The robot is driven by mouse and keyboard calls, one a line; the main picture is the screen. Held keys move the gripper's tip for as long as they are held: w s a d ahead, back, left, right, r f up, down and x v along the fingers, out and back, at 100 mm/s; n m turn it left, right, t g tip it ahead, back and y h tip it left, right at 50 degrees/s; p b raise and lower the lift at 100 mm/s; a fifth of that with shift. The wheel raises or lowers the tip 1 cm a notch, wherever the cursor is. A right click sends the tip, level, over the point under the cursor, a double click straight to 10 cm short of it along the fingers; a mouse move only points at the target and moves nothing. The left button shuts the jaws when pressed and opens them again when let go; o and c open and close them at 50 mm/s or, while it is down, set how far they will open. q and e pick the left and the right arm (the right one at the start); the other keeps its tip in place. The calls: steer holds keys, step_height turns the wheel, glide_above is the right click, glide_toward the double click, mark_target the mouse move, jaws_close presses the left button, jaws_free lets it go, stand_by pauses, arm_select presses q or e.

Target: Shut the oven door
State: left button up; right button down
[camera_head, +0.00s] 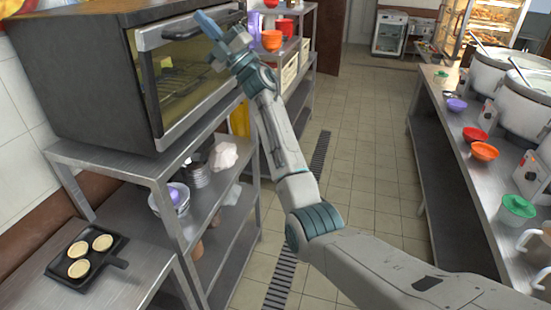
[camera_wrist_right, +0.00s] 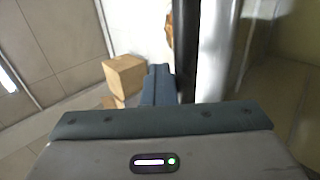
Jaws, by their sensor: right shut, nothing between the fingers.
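The oven (camera_head: 80,75) is a dark box with a steel-framed front on a metal shelf unit at the left of the head view. Its glass door (camera_head: 180,88) stands up against the front, with a bar handle (camera_head: 160,38) along the top. I cannot tell whether a small gap is left. My right gripper (camera_head: 205,22) is shut and empty at the handle, in front of the door's upper part. In the right wrist view its shut fingers (camera_wrist_right: 158,85) are beside a dark and silver bar; contact is unclear. My left gripper is not in view.
A black pan (camera_head: 90,258) with several round pale items lies on the low table at the lower left. Bowls and a white bag (camera_head: 223,155) sit on the shelf below the oven. Stockpots (camera_head: 525,100) stand on the right counter. The tiled aisle (camera_head: 360,150) between is clear.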

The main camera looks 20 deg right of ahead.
steer(key=shift+w+a, duration=0.25)
steer(key=shift+a, duration=0.15)
steer(key=shift+w+f, duration=0.1)
steer(key=shift+w, duration=0.05)
